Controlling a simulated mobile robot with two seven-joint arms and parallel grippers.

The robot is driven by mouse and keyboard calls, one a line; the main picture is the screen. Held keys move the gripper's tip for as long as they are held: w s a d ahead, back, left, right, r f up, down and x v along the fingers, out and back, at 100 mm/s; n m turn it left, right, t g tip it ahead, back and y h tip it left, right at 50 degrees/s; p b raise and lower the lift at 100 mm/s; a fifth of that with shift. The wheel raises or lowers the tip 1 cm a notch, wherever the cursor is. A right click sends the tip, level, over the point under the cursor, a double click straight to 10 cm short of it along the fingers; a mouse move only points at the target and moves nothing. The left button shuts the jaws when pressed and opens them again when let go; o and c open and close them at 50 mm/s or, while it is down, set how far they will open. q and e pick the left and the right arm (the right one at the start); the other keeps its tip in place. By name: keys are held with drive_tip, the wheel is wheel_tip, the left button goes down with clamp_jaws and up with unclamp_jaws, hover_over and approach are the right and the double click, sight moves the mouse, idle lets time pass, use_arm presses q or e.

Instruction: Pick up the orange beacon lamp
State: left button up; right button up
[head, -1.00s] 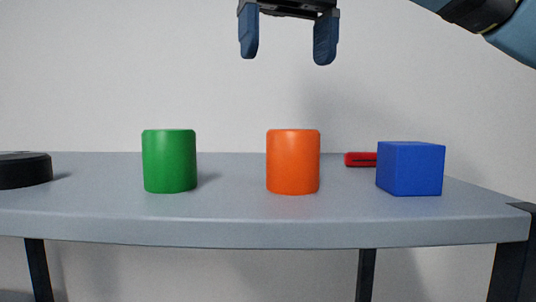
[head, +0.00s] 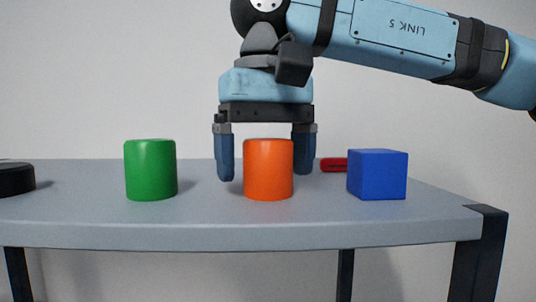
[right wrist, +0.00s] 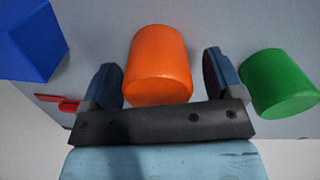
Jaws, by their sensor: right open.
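The orange beacon lamp (head: 268,170) is a plain orange cylinder standing upright on the grey table (head: 240,232). My right gripper (head: 264,172) is open, pointing down, with one finger on each side of the lamp. In the head view a gap shows between the left finger and the lamp; the right finger is partly behind the lamp's edge. In the right wrist view the lamp (right wrist: 159,68) stands between the two open fingers (right wrist: 163,80), with gaps on both sides. My left gripper is not in view.
A green cylinder (head: 150,170) stands left of the lamp, and a blue cube (head: 378,174) stands to the right. A red object (head: 333,164) lies behind, between lamp and cube. A black round object (head: 15,179) is at the far left. The table front is clear.

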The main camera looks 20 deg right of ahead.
drive_tip(key=shift+w+d+f, duration=0.1)
drive_tip(key=shift+w+f, duration=0.1)
drive_tip(key=shift+f, duration=0.45)
drive_tip(key=shift+s+r, duration=0.1)
drive_tip(key=c, duration=1)
drive_tip(key=shift+c, duration=0.2)
